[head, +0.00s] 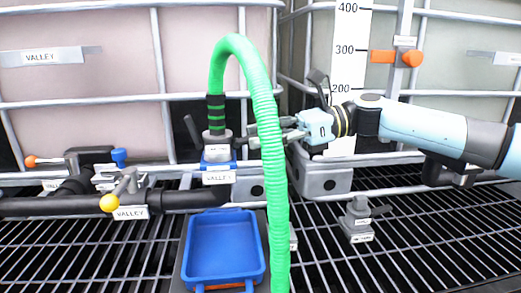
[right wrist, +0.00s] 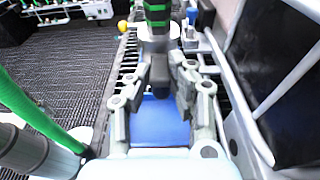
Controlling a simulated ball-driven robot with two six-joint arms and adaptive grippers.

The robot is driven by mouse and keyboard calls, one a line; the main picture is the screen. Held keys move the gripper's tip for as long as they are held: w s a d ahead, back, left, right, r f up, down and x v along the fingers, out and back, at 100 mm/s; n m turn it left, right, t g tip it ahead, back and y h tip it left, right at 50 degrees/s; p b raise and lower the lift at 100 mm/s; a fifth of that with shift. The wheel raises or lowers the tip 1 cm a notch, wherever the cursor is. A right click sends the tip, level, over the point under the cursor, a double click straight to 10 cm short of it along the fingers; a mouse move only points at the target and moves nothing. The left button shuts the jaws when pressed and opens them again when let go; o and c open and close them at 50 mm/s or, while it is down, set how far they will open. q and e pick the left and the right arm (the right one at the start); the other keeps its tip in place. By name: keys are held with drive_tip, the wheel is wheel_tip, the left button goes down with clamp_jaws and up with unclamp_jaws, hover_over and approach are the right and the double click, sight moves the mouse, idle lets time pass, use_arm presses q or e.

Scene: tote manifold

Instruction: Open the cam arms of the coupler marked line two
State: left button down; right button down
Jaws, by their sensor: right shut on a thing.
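A green ribbed hose (head: 262,90) arches down through a black and green sleeve (head: 216,113) into a grey coupler (head: 217,137) on a blue fitting (head: 219,165). A dark cam arm (head: 192,130) stands tilted up on the coupler's left side. My right gripper (head: 255,141) is at the coupler's right side, its fingers partly hidden behind the hose. In the right wrist view the gripper (right wrist: 163,78) is shut on a dark grey cam arm (right wrist: 164,72) below the sleeve (right wrist: 157,18). My left gripper is not in view.
A blue tray (head: 187,250) lies below the coupler on the black grating (head: 100,255). A black pipe (head: 185,197) with a yellow-knobbed valve (head: 108,203) runs left. Another grey coupler (head: 357,218) stands on the right. Caged totes (head: 80,75) fill the back.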

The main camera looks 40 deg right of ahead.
drive_tip(key=shift+f+b, duration=0.2)
drive_tip(key=shift+b, duration=0.1)
drive_tip(key=shift+y, duration=0.3)
drive_tip(key=c, duration=1.2)
unclamp_jaws()
drive_tip(key=shift+d, duration=0.15)
drive_tip(key=f+v, duration=0.1)
drive_tip(key=v, duration=0.6)
drive_tip(key=shift+s+r, duration=0.2)
drive_tip(key=shift+r, duration=0.3)
